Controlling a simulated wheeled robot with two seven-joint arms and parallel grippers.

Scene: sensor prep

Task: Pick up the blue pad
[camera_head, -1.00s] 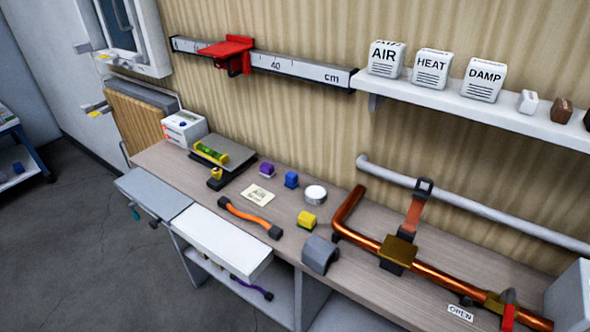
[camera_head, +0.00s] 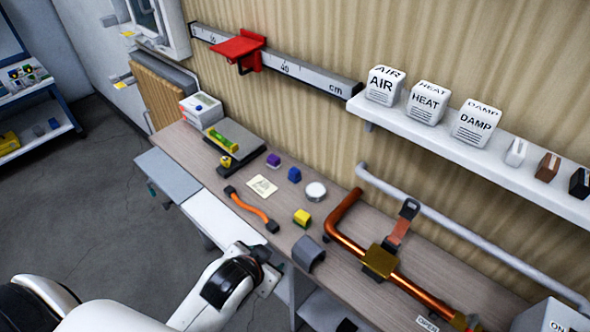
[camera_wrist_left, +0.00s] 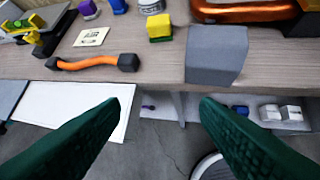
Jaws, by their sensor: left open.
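The blue pad (camera_head: 294,174) is a small blue block on the bench, between a purple block (camera_head: 273,160) and a round white-topped puck (camera_head: 316,191). In the left wrist view the blue pad (camera_wrist_left: 119,6) is cut by the top edge. My left gripper (camera_wrist_left: 160,103) is open and empty, in front of the bench edge, with the pad beyond it. In the head view my left gripper (camera_head: 266,262) shows near the front edge, close to a grey block (camera_head: 309,254); its fingers are hard to make out. My right gripper is not in view.
An orange cable (camera_head: 250,209), a yellow block (camera_head: 302,217) and a paper note (camera_head: 262,186) lie on the bench. A copper pipe (camera_head: 349,243) runs along the right. A white drawer (camera_head: 215,217) juts out in front. Lettered cubes stand on a wall shelf.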

